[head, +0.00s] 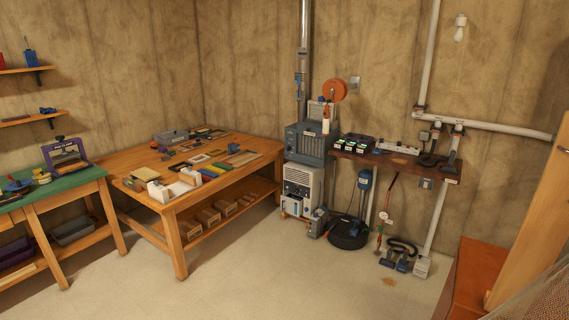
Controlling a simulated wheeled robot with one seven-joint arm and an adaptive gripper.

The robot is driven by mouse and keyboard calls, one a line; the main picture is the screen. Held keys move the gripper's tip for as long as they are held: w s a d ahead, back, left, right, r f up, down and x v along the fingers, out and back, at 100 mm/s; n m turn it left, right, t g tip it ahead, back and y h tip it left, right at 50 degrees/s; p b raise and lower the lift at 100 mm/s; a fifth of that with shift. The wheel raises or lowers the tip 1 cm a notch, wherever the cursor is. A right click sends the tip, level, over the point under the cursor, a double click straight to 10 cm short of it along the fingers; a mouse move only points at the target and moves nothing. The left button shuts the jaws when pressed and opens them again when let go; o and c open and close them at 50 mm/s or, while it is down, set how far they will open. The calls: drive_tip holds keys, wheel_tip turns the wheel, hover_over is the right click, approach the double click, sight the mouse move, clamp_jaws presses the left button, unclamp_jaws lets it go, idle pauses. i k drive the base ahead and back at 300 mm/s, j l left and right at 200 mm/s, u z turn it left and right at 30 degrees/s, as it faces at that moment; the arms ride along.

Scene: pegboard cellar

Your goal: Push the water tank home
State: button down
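A pale boxy appliance (301,180) with a grille, which looks like a dehumidifier, stands on the floor against the back wall, right of the wooden workbench. At its foot is a low white and bluish part (294,207) that appears to be the water tank. It is too small to tell how far it sticks out. A blue-grey unit (304,142) sits on top of the appliance. My gripper is not in view.
The wooden workbench (228,180) holds tools and blocks. A small grey item (318,224) and a round black base (348,235) stand on the floor near the appliance. A wall shelf (395,160) holds chargers. An orange-brown surface (470,278) fills the lower right. The middle floor is clear.

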sight(292, 204)
drive_tip(key=i, duration=2.45)
drive_tip(key=i+l+u, duration=0.2)
drive_tip(key=i+u, duration=0.2)
drive_tip(key=i, duration=0.5)
drive_tip(key=i+l+u, duration=0.4)
drive_tip(key=i+l, duration=0.15)
drive_tip(key=i, duration=0.3)
drive_tip(key=i+l+u, duration=0.4)
drive_tip(key=i+l, duration=0.35)
drive_tip(key=i, duration=0.05)
